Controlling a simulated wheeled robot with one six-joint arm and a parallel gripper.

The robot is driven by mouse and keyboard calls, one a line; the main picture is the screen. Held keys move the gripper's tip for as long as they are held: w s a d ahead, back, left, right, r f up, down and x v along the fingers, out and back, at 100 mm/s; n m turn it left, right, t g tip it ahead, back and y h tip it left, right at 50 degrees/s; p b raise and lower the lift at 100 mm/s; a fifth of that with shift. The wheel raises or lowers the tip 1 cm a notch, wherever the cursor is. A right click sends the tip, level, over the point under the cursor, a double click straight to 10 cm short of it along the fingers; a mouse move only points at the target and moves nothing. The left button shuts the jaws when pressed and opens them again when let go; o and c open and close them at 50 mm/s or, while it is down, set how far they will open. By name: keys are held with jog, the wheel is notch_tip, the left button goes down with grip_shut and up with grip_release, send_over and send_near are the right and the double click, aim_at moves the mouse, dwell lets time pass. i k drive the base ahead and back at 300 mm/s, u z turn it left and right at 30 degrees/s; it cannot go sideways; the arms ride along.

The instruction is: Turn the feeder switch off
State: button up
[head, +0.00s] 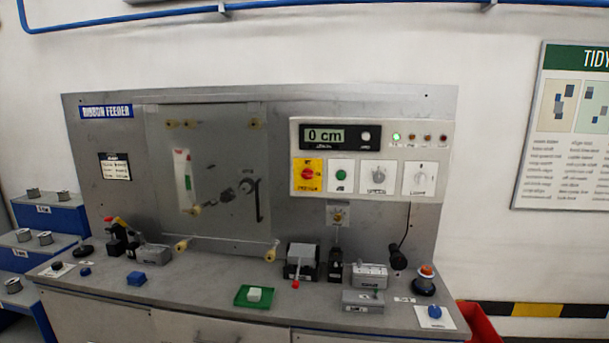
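The ribbon feeder panel (280,112) stands upright at the back of the bench. Its white control box (440,150) is at the right. A red rotary switch (307,174) on a yellow plate is at the box's lower left; its label is too small to read, and I cannot tell its exact setting. Beside it are a green button (342,174) and two pale knobs (378,176) (420,178). The display (326,136) reads 0 cm, and a green lamp (397,137) is lit. My gripper is not in view.
Blue steps (50,217) with metal spools stand at left. A red bin (480,325) is at lower right.

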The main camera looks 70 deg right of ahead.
aim_at(307, 173)
jog(key=z, duration=0.9)
jog(key=i, duration=1.1)
jog(key=z, duration=0.95)
